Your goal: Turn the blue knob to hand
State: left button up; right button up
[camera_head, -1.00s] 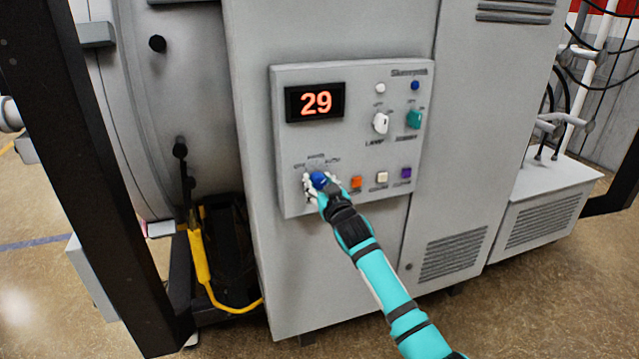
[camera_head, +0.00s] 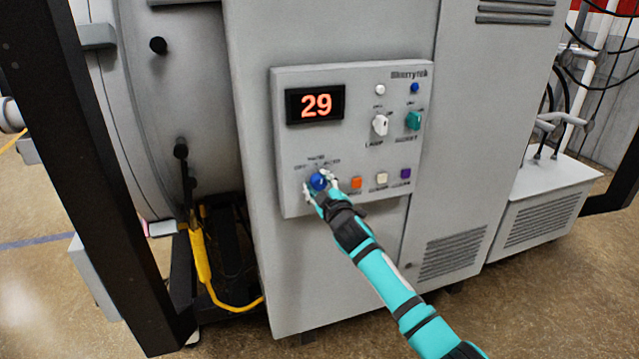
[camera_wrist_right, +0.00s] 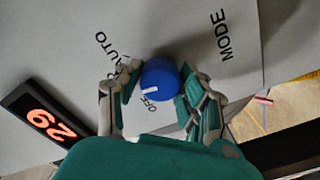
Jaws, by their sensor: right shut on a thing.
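The blue knob (camera_head: 318,181) sits at the lower left of the control panel (camera_head: 345,150). My right gripper (camera_head: 320,184) is shut on it, with one finger on each side. In the right wrist view, the blue knob (camera_wrist_right: 160,78) is between the fingers of my right gripper (camera_wrist_right: 159,82). Its white mark points to the lower left, near the OFF label (camera_wrist_right: 151,104). The AUTO label (camera_wrist_right: 114,46) is at the upper left. Lettering between OFF and AUTO is mostly hidden by a finger. My left gripper is not in view.
Orange (camera_head: 356,183), white (camera_head: 382,178) and purple (camera_head: 405,174) buttons sit just right of the knob. White (camera_head: 380,124) and green (camera_head: 413,120) switches are above them. The space in front of the cabinet is clear apart from my arm.

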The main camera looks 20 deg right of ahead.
jog(key=shift+f+n, duration=0.1)
jog(key=shift+n, duration=0.8)
jog(key=o, duration=1.2)
jog(key=shift+s, duration=0.1)
jog(key=s, duration=1.1)
jog(key=shift+s+d, duration=0.2)
jog(key=shift+s, duration=0.2)
